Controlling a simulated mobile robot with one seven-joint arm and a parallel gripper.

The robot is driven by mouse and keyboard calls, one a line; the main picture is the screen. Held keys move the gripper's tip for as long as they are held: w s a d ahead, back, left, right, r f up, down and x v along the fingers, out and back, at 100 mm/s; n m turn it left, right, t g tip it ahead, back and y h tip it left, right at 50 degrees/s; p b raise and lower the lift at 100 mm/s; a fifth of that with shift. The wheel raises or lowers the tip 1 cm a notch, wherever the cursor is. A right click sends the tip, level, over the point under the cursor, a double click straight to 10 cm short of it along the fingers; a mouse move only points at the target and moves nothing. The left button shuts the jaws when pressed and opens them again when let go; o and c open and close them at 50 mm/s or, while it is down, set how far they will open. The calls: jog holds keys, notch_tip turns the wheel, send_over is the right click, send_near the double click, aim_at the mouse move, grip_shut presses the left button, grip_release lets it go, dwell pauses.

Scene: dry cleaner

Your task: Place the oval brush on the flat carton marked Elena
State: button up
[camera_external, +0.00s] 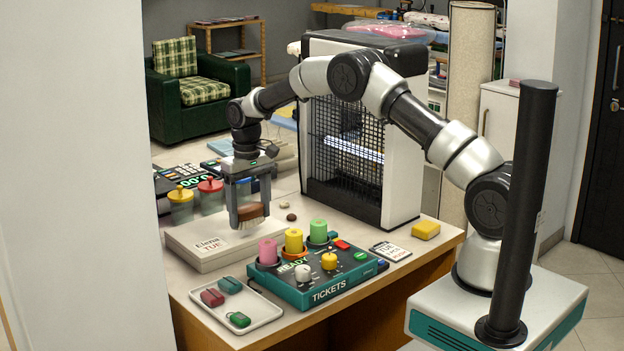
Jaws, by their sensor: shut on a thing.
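The flat carton (203,259) is a low white box on the counter, with a label reading "Elena TUE" on its top. My gripper (247,216) points down over the back right part of the carton. It is shut on the oval brush (251,211), which has a brown back or body with paler bristles partly hidden by the fingers. The brush is at or just above the carton's top; I cannot tell whether it touches.
A teal "TICKETS" box (323,287) with coloured rolls stands right of the carton. A white tray (262,316) with small cases lies in front. Red- and yellow-lidded jars (181,206) stand behind left. A caged heater-like unit (362,150) rises behind. A yellow sponge (426,230) lies right.

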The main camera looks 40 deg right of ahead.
jog(key=shift+f, duration=1.15)
jog(key=shift+f, duration=0.25)
jog(key=o, duration=1.1)
jog(key=shift+r, duration=0.1)
